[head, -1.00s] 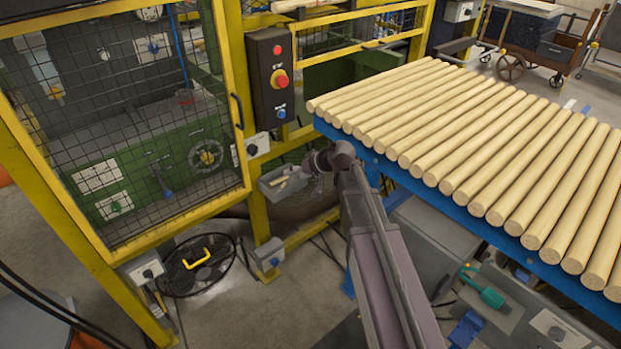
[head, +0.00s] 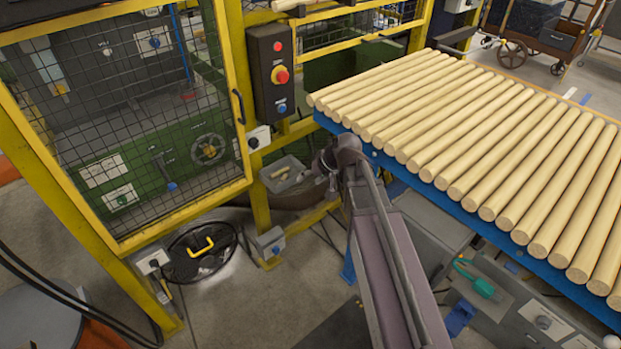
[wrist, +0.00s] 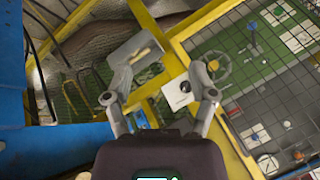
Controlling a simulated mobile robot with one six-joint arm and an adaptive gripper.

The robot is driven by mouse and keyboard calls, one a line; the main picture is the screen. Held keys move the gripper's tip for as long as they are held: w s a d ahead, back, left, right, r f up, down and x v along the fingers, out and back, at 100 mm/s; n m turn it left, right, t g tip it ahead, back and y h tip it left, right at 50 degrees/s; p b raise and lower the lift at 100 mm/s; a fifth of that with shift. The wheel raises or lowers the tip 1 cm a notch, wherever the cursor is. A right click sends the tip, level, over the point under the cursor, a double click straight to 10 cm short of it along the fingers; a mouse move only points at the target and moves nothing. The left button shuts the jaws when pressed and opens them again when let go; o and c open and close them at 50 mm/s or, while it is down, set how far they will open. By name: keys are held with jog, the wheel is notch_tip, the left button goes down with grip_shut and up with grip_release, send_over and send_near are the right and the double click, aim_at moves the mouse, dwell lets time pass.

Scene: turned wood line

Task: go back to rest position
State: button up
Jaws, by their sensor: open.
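My gripper (wrist: 160,98) is open in the wrist view, its two grey fingers spread apart with nothing held between them. In the head view my gripper (head: 326,163) is small and partly hidden by my own wrist. It is in front of the yellow machine frame, just left of the blue table's near corner. A small grey tray (head: 272,185) with a few short wood pieces is just beyond it. The tray also shows above the fingers in the wrist view (wrist: 122,52).
Several pale wooden rods (head: 480,135) lie side by side on the blue-edged table (head: 447,196) right of my arm. The yellow-framed mesh guard (head: 120,130) and a black control box (head: 272,75) stand left.

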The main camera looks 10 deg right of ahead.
dwell(0.3)
jog(key=s+d+f+m+g+h, duration=0.1)
jog(key=s+d+h, duration=0.1)
jog(key=s+d, duration=0.3)
jog(key=s+d+f+g+h, duration=0.2)
jog(key=s+d, duration=0.3)
jog(key=s, duration=0.4)
jog(key=shift+m+h, duration=0.4)
jog(key=shift+h, duration=0.4)
